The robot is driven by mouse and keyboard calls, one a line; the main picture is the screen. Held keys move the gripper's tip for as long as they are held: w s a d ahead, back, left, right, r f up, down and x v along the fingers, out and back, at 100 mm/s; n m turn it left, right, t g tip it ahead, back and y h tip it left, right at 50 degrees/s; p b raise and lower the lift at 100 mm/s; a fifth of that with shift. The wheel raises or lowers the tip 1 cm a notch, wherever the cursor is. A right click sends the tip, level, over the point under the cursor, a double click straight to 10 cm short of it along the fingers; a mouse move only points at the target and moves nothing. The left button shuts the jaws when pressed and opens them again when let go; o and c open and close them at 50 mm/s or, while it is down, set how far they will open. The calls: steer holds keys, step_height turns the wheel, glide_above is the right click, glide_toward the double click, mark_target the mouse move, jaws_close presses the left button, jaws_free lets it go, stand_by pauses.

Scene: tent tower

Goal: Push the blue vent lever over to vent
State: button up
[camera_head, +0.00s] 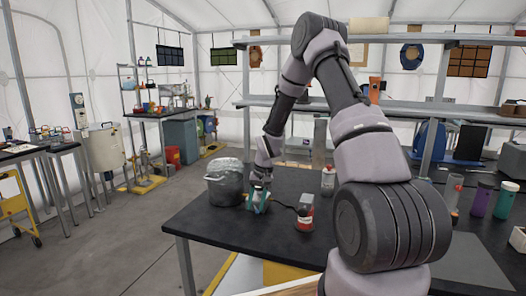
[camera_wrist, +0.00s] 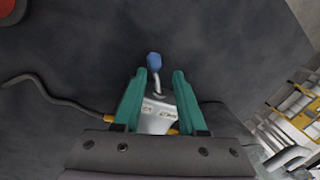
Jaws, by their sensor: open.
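The blue vent lever (camera_wrist: 154,61) has a blue knob on a bent metal stem. It rises from a small pale grey housing (camera_wrist: 158,112) with small labels on its face, which are too small to read. My gripper (camera_wrist: 159,74) is open, with one teal finger on each side of the stem and housing in the wrist view. The knob shows just beyond the fingertips, a little left of the middle. I cannot tell whether a finger touches it. In the head view my gripper (camera_head: 258,203) is low over the dark bench, and the lever cannot be made out there.
A dark cable (camera_wrist: 52,98) runs left from the housing. Tumblers (camera_head: 481,198) stand far right.

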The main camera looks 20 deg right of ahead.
steer(key=m, duration=0.1)
steer(key=a+m, duration=0.1)
steer(key=shift+m+t, duration=0.3)
steer(key=shift+m, duration=0.1)
steer(key=m, duration=0.4)
steer(key=shift+w+a+t+h, duration=0.3)
steer(key=shift+a, duration=0.1)
steer(key=m, duration=0.4)
steer(key=shift+w+a+h, duration=0.35)
steer(key=shift+h, duration=0.05)
steer(key=shift+w+r+m+t, duration=0.15)
steer(key=shift+r+m+t, duration=0.2)
steer(key=shift+m, duration=0.15)
steer(key=s+d+r+n, duration=0.1)
steer(key=s+r, duration=0.3)
steer(key=r, duration=0.5)
steer(key=s+d+r+n+t, duration=0.1)
steer(key=s+r, duration=0.3)
steer(key=r, duration=0.6)
steer(key=s+r+n+t+y, duration=0.1)
steer(key=s+r, duration=0.3)
steer(key=r, duration=0.5)
steer(key=shift+d+r+n, duration=0.4)
steer(key=shift+n, duration=0.2)
